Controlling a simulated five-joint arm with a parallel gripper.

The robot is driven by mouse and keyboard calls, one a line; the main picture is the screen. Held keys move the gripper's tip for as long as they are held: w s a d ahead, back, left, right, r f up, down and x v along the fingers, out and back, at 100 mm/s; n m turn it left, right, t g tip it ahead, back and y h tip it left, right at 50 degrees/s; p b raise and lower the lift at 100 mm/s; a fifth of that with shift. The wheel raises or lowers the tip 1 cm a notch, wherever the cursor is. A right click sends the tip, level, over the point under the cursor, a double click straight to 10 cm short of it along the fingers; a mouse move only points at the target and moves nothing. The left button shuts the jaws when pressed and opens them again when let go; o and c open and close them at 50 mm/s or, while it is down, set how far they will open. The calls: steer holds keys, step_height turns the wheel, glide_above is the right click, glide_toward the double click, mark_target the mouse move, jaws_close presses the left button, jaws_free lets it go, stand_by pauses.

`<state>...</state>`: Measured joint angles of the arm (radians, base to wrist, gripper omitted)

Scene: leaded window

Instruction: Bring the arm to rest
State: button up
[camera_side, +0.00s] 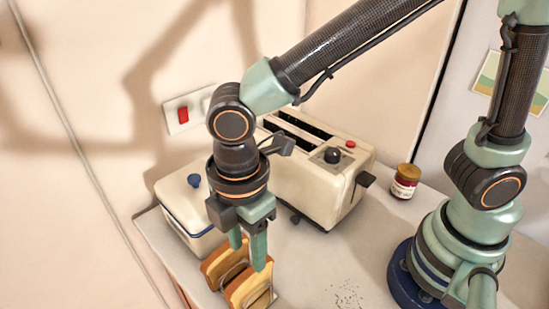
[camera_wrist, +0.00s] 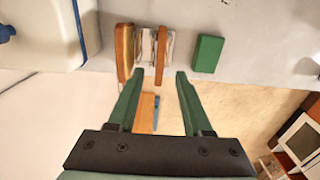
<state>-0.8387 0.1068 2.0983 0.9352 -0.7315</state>
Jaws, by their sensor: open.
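My gripper (camera_side: 248,252) hangs pointing down at the front of the counter, its two green fingers apart with nothing between them. In the side view its tips appear just above and partly in front of two bread slices (camera_side: 240,292) standing in a wire rack; whether they touch cannot be told. In the wrist view my gripper (camera_wrist: 160,76) is spread open, with the bread slices (camera_wrist: 124,50) and the rack (camera_wrist: 147,46) just beyond the tips. A green block (camera_wrist: 207,53) lies right of the rack in that view.
A cream toaster (camera_side: 310,185) stands behind my gripper, and a white box with a blue knob (camera_side: 185,205) stands left of it. A red jar (camera_side: 405,181) is to the right. Dark crumbs (camera_side: 346,296) lie on the counter (camera_side: 330,260). The wrist view shows floor (camera_wrist: 230,95) past the counter's edge.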

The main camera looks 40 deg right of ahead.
step_height(320, 180, up, 5)
steer(key=w+d+r+m+t+y, duration=0.1)
steer(key=w+d+r+m, duration=0.1)
steer(key=w+d+m, duration=0.3)
steer(key=d+r+m+t, duration=0.1)
steer(key=d+r+m, duration=0.15)
steer(key=d, duration=0.45)
steer(key=d+m+t, duration=0.1)
steer(key=d+m, duration=0.2)
steer(key=d, duration=0.1)
steer(key=d+m+t, duration=0.1)
steer(key=d+m, duration=0.3)
steer(key=d, duration=0.1)
steer(key=d+r+m+t+h, duration=0.1)
steer(key=d+m, duration=0.2)
steer(key=d, duration=0.2)
steer(key=shift+w+m+t, duration=0.1)
steer(key=shift+m+t, duration=0.15)
steer(key=shift+t, duration=0.05)
